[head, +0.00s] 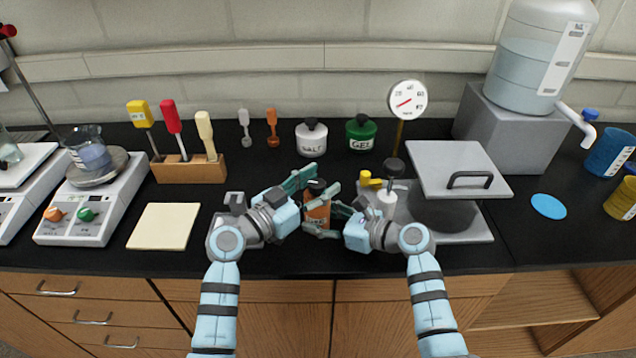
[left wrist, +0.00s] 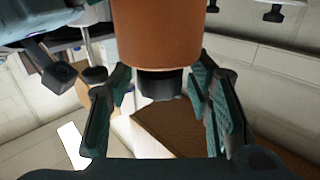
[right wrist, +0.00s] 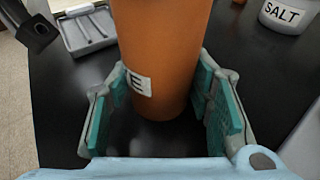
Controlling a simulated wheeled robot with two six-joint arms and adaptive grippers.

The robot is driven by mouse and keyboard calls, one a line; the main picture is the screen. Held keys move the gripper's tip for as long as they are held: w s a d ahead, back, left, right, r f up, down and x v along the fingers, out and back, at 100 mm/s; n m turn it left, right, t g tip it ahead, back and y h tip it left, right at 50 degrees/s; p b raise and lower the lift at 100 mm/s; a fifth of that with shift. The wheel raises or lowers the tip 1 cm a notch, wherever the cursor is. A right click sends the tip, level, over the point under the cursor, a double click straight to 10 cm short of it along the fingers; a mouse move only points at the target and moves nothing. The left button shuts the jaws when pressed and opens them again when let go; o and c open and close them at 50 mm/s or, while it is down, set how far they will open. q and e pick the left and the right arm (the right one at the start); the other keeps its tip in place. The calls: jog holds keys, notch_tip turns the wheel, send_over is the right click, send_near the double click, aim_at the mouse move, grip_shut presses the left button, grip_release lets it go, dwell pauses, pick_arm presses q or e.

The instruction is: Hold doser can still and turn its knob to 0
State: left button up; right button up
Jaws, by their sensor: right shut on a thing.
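The orange doser can (head: 317,211) stands upright on the black bench, with a dark knob on top. My right gripper (head: 327,220) is shut on the can's body from the right. In the right wrist view the can (right wrist: 160,50) sits between the pads, and its white label shows only partly, ending in "E". My left gripper (head: 315,187) is open at the can's top. In the left wrist view the black knob (left wrist: 160,84) lies between the open fingers, with a gap on both sides. The knob's setting is not readable.
A grey hot-plate-like tray with a raised square lid (head: 460,168) stands close right of my right gripper. A white SALT jar (head: 312,140) and a green GEL jar (head: 361,134) stand behind. A pale notepad (head: 164,226) lies left. Bare bench lies in front.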

pick_arm(q)
jog(key=v, duration=1.2)
jog(key=w+a+r+m+g+h, duration=0.2)
jog(key=w+a+r+m+g, duration=0.15)
jog(key=w, duration=0.55)
jog(key=s+f+m+g+h, duration=0.2)
jog(key=s+f+m+g, duration=0.1)
jog(key=s+g, duration=0.15)
jog(key=shift+n, duration=0.25)
jog(key=x, duration=1.2)
jog(key=shift+w+d+r, duration=0.15)
jog(key=shift+w+d, duration=0.05)
jog(key=shift+w, duration=0.1)
jog(key=shift+c, duration=0.6)
